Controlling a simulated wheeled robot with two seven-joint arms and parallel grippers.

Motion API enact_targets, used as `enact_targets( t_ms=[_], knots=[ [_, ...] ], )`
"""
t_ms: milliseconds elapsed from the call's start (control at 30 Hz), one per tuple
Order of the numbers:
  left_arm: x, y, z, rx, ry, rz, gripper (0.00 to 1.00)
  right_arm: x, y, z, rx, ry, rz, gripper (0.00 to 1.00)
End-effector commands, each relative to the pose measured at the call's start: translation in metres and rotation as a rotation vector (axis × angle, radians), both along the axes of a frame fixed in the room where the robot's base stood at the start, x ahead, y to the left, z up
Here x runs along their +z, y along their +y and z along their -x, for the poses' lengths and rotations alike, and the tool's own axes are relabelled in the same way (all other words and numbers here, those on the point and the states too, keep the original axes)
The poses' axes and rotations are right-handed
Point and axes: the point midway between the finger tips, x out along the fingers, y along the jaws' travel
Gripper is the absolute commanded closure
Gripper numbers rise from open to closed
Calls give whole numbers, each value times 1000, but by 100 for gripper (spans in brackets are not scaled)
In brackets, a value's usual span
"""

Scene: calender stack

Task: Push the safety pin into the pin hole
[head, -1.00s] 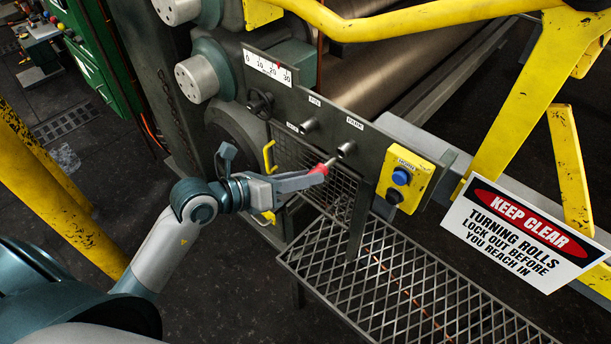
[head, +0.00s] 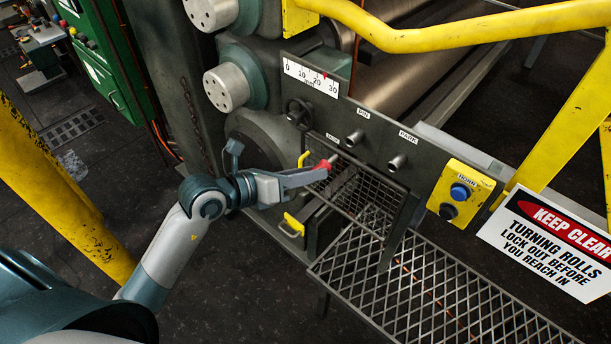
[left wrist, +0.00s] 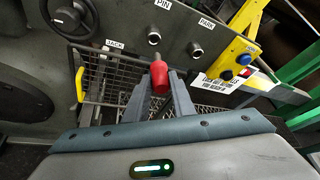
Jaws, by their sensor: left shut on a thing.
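My left gripper (head: 322,171) is shut on the red-handled safety pin (head: 328,164). The red handle also shows between the two grey fingers in the left wrist view (left wrist: 160,77). The pin hole is the round metal socket under the PIN label (head: 354,138). It also shows just above the red handle in the wrist view (left wrist: 154,35). The held pin is below and left of this socket in the head view, seemingly apart from it. My right gripper is not in view.
The PARK socket (head: 397,162) is right of the pin hole and looks empty. A yellow horn box (head: 460,194) is farther right. A wire mesh guard (head: 372,205) hangs behind and below the pin. A handwheel (head: 299,111) sits left on the panel.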

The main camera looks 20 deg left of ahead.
Motion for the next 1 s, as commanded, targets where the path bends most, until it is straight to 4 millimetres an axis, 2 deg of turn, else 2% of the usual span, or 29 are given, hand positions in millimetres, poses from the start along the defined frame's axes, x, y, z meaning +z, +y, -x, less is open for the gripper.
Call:
enact_targets(
  t_ms=[100,333,500,633,867,1000],
  knots=[
    [1,-1,-2,0,-1,2,100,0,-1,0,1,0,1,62],
    [1,-1,-2,0,-1,2,100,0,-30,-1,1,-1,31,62],
    [1,-1,-2,0,-1,2,100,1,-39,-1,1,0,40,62],
    [2,-1,-2,2,1,1,100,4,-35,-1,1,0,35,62],
    [2,-4,-10,4,0,4,100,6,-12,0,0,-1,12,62],
    [2,-8,-19,3,1,3,100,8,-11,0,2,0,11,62]
  ],
)
